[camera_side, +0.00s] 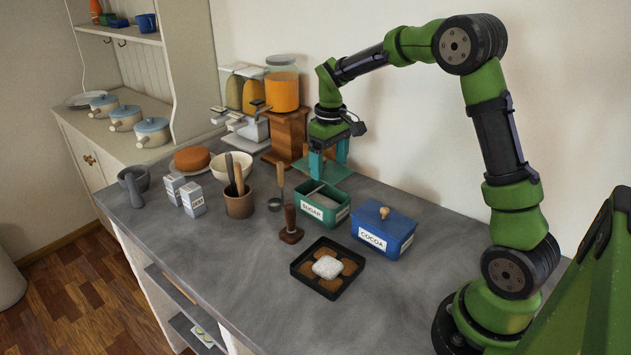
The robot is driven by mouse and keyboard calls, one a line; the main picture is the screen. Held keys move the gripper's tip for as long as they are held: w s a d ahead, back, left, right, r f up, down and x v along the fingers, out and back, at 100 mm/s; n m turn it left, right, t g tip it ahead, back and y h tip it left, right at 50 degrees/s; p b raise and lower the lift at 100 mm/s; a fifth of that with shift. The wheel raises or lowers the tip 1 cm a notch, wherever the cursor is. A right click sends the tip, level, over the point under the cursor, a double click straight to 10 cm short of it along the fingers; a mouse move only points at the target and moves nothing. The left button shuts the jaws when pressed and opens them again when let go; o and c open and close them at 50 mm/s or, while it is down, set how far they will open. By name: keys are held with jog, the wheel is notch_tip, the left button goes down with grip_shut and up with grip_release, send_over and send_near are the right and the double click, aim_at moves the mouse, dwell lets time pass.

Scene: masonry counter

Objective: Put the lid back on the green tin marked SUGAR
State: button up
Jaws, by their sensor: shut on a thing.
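The green tin marked SUGAR (311,211) stands open on the counter, with pale contents showing inside. Its green lid (336,174) is just behind the tin, flat and apart from the tin's opening. My gripper (329,166) points down over the lid, with its teal fingers shut on it. The grip point itself is too small to make out. I cannot tell whether the lid touches the counter or hangs a little above it.
The blue COCOA tin (386,236), lidded, stands right of the green tin. A dark tray (298,272) and a brown tamper (291,234) are in front. Dispensers (283,90) stand behind left. A utensil pot (239,206) is at left.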

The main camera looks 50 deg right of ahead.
jog(key=shift+f, duration=3.2)
jog(key=shift+f, duration=0.2)
jog(key=o, duration=0.8)
jog(key=shift+r, duration=0.1)
jog(key=shift+r, duration=3.45)
grip_shut()
